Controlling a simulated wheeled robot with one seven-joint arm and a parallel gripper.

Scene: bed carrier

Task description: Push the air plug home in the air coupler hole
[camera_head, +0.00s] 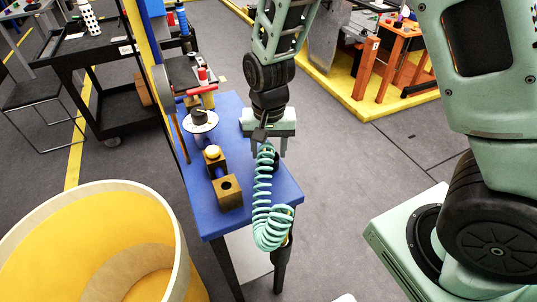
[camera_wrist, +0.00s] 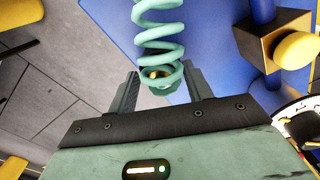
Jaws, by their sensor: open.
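My gripper (camera_head: 267,152) points down over the right side of a blue table, its fingers apart. In the wrist view the open fingers (camera_wrist: 160,74) stand on either side of the end of a teal coiled hose (camera_wrist: 160,32). A small brass-coloured piece (camera_wrist: 154,74) shows inside the last coil; I cannot tell whether it is the air plug or how deep it sits in a hole. In the head view the hose (camera_head: 270,232) runs from under the gripper to the table's front edge and droops there. The air coupler hole cannot be made out for certain.
A large yellow bin (camera_head: 100,220) stands at front left.

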